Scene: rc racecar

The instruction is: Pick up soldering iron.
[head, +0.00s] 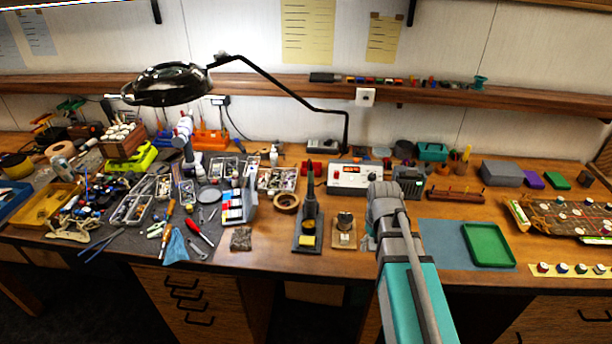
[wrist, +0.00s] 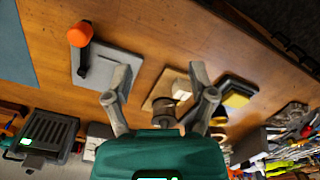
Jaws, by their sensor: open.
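In the head view, a dark, slender upright tool that looks like the soldering iron (head: 310,184) stands in a dark holder (head: 305,241) with a yellow sponge, near the bench's middle. In the wrist view, the holder's yellow sponge (wrist: 238,99) shows right of my gripper (wrist: 159,78); the iron itself is not clear there. My gripper is open, its two fingers spread with nothing held between them. Beyond the fingers, a light wooden block with a metal piece (wrist: 166,103) shows. In the head view, my arm lies right of the holder and hides the fingers.
In the wrist view, an orange-topped black tool (wrist: 80,36) stands on a grey plate (wrist: 104,66). A white control box (head: 352,178) stands behind the wooden block. A tape roll (head: 286,202) lies left of the holder. A lamp arm (head: 290,85) reaches overhead. Tools crowd the left side.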

